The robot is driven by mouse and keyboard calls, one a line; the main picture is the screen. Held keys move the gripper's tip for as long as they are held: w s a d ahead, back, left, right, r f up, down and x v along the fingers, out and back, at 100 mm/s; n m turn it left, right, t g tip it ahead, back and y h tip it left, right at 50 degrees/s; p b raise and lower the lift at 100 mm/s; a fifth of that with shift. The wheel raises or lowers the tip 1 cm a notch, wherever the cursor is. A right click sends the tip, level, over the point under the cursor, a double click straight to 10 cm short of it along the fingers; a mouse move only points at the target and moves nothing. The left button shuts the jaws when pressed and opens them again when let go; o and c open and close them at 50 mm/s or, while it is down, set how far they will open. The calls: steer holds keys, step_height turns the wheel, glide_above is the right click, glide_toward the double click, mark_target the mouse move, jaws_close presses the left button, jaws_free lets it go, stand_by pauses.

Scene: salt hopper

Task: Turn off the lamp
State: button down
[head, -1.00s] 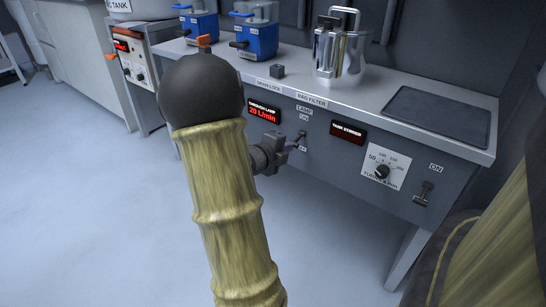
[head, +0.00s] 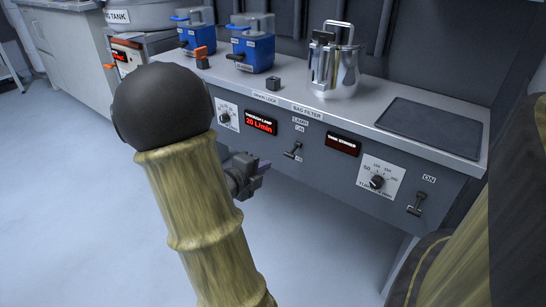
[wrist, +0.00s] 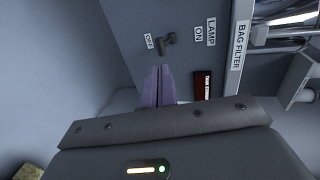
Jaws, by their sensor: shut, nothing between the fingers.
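The lamp switch (head: 295,149) is a small dark lever on the grey front panel, with LAMP and ON labels above it and an OFF label below. In the wrist view the lever (wrist: 167,43) stands between the OFF label (wrist: 149,42) and the ON label (wrist: 199,34). Its lever seems to slant down toward OFF, but I cannot be sure. My gripper (head: 264,166) is shut and empty, left of and a little below the switch in the head view, apart from it. In the wrist view its purple fingertips (wrist: 158,70) point toward the lever, with a small gap showing.
A red-lit flow display (head: 263,122) and a dial (head: 227,117) sit left of the switch. Another dial (head: 377,182) and a second switch (head: 416,203) are to the right. A steel bag filter (head: 335,65) stands on the bench top (head: 300,92). Floor before the panel is clear.

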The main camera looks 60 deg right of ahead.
steer(key=v, duration=0.2)
steer(key=p+v, duration=0.1)
steer(key=v, duration=0.1)
steer(key=shift+s+a+r, duration=0.2)
steer(key=shift+a+r, duration=0.1)
steer(key=shift+w, duration=0.1)
